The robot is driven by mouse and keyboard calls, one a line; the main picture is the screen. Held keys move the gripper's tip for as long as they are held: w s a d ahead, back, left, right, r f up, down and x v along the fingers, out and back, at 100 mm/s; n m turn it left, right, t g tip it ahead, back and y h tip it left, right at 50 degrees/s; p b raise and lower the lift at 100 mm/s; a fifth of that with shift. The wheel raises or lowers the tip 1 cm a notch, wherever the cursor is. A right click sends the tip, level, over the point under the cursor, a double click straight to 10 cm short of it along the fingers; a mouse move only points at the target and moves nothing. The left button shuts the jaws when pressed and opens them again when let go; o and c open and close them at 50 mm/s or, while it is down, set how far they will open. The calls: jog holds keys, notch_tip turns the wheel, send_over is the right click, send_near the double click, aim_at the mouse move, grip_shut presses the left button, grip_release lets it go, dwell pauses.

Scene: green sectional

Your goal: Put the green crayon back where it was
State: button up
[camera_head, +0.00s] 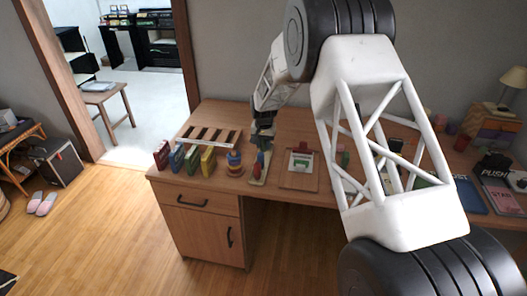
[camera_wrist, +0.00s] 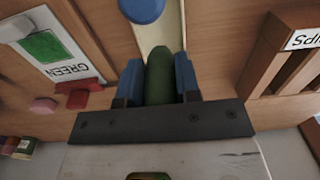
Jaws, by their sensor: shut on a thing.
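The green crayon (camera_wrist: 160,75) is dark green and sits between the two blue fingertips of my gripper (camera_wrist: 159,80). My gripper is shut on it. In the head view my gripper (camera_head: 262,138) is low over the desk, at the far end of a narrow pale tray (camera_head: 254,181). The tray also shows in the wrist view (camera_wrist: 172,35), just beyond the crayon, with a round blue thing (camera_wrist: 141,9) on it. I cannot tell whether the crayon touches the tray. In the head view the crayon cannot be made out clearly.
A clipboard (camera_head: 299,181) with a green patch, labelled GREEN in the wrist view (camera_wrist: 48,45), lies right of the tray. A slotted wooden rack (camera_head: 223,134), several coloured blocks (camera_head: 191,159) and a blue-yellow stack (camera_head: 235,170) stand left. My arm hides part of the desk.

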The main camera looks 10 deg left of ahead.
aim_at(263, 150)
jog(key=shift+f, duration=0.15)
jog(key=shift+f, duration=1.75)
jog(key=shift+f, duration=0.1)
jog(key=o, duration=0.9)
notch_tip(263, 150, up, 12)
jog(key=shift+r, duration=0.15)
